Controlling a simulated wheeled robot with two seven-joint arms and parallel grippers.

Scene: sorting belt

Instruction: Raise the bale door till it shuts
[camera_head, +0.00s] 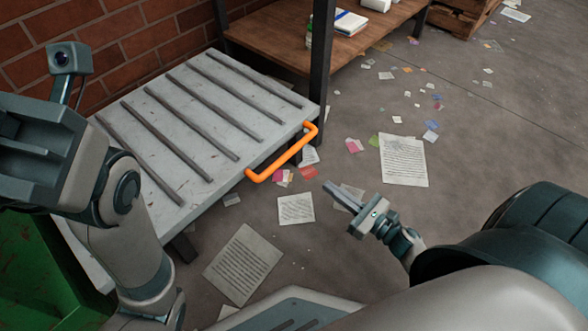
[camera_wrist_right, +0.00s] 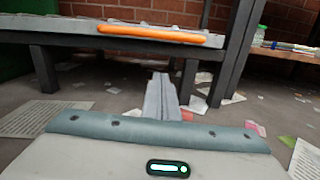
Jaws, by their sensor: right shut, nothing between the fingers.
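The bale door is a pale grey slatted panel (camera_head: 262,150) lying about flat, lowered, in the head view, with dark ribs across it. Its orange bar handle (camera_head: 284,155) runs along the edge nearest my right arm. The handle also shows in the right wrist view (camera_wrist_right: 150,33), above and beyond the fingers. My right gripper (camera_head: 336,191) is shut and empty, apart from the handle, to its lower right. Its fingers show in the right wrist view (camera_wrist_right: 160,88). My left gripper (camera_head: 35,140) is at the left edge; its fingers cannot be made out.
A dark post (camera_head: 320,60) stands at the door's far corner. Beyond it is a wooden shelf (camera_head: 285,35) with a notebook and a bottle. A green bin wall (camera_head: 35,265) is at lower left. Papers (camera_head: 403,160) litter the floor, which is otherwise open to the right.

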